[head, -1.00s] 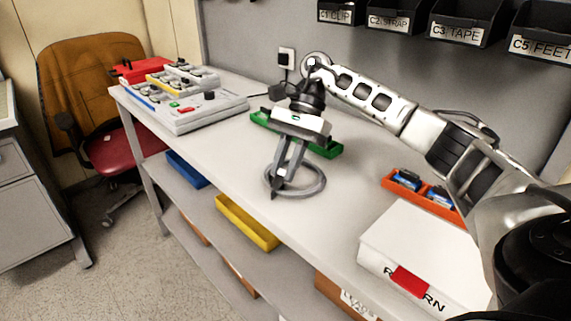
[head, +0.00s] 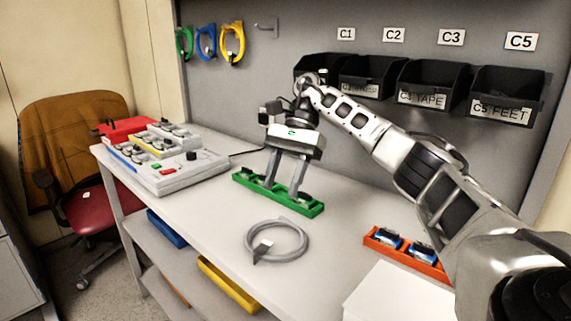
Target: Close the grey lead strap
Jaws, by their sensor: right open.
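The grey lead (head: 277,241) lies coiled in a ring on the table, with its flat grey strap (head: 262,249) at the left front side of the coil. Whether the strap is closed cannot be told at this size. My right gripper (head: 285,192) is open, pointing down, above or at the green tray (head: 303,204) behind the coil. It is apart from the lead and holds nothing that I can see. My left gripper is not in view.
An orange tray (head: 370,243) with blue items and a white box (head: 400,298) are at front right. A pump panel (head: 170,172) stands at left. Black bins (head: 430,88) and green, blue and yellow (head: 232,42) coils hang on the wall.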

